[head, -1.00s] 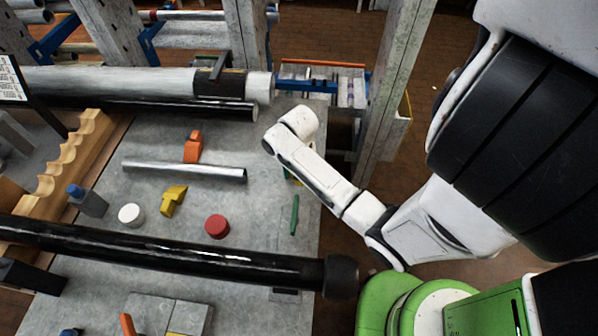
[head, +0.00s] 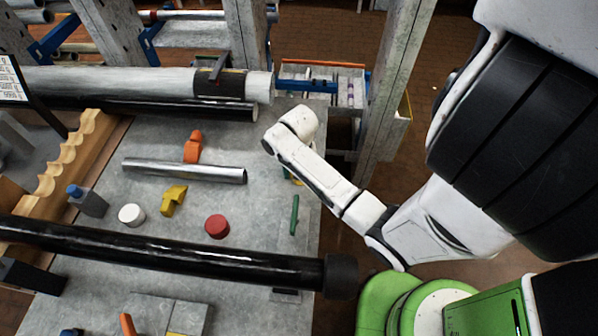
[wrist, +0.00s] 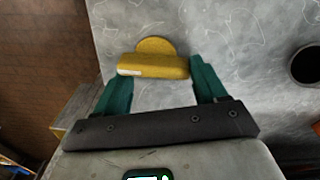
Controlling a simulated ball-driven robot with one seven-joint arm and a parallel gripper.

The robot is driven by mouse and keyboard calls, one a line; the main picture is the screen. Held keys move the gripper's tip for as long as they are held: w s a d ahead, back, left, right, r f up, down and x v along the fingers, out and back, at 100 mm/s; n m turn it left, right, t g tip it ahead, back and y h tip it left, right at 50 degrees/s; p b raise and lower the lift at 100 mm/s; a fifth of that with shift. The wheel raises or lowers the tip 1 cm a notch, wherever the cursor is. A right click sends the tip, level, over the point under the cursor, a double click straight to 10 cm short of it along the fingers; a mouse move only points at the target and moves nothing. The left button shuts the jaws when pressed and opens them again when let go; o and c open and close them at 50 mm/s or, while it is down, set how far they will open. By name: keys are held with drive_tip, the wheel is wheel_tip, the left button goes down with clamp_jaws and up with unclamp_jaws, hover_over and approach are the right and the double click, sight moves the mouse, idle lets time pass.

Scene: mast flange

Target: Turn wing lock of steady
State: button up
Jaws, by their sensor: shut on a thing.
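A yellow wing lock (wrist: 153,66) with a rounded boss behind it shows in the wrist view, against a grey scratched surface. It lies crosswise between the two teal fingers of my gripper (wrist: 155,84), which are shut on its ends. A pale mark shows at its left end. In the head view my arm hides most of the gripper and lock; only small green and yellow bits show beside the arm. The steady itself cannot be clearly made out.
A black tube (head: 170,248) crosses the grey bench at the front. A white mast (head: 120,80) with a black clamp (head: 220,84) lies at the back. A silver tube (head: 184,171), a red cap (head: 216,226), a yellow part (head: 173,199) and an orange part (head: 193,147) lie between.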

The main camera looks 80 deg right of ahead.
drive_tip(key=m, duration=0.2)
drive_tip(key=a+m, duration=0.1)
drive_tip(key=m, duration=0.1)
drive_tip(key=shift+a+f, duration=0.15)
drive_tip(key=shift+a, duration=0.05)
drive_tip(key=r, duration=0.5)
drive_tip(key=shift+w+a+r, duration=0.1)
drive_tip(key=shift+w+a, duration=0.05)
drive_tip(key=shift+a, duration=0.25)
drive_tip(key=shift+c, duration=0.5)
drive_tip(key=shift+d, duration=0.1)
drive_tip(key=shift+s+d, duration=0.2)
drive_tip(key=shift+d, duration=0.05)
drive_tip(key=shift+d, duration=0.2)
drive_tip(key=shift+s, duration=0.15)
